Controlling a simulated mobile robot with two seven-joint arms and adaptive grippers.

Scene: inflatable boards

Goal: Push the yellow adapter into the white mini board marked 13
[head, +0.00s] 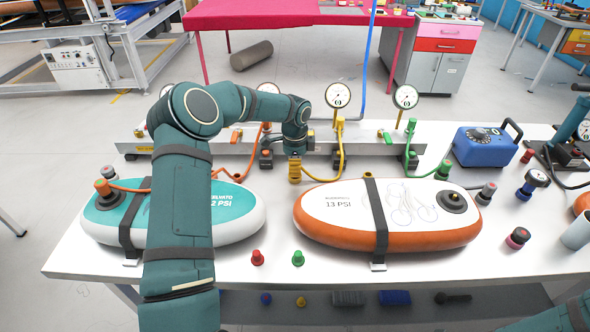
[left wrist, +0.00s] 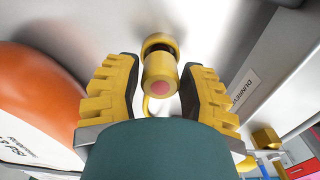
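The white mini board marked 13 PSI (head: 330,215) lies on the table, white on top with an orange side and a black strap across it. Its dark round valve (head: 452,200) is near the right end. A yellow hose (head: 325,178) runs from there to a gauge. My right gripper is out of view.
A teal board (head: 240,208) lies left, partly hidden by my left arm. Red (head: 257,258) and green (head: 298,258) caps stand at the front. A blue pump box (head: 487,143) and several small fittings are at the right. The rack with gauges (head: 338,95) runs behind.

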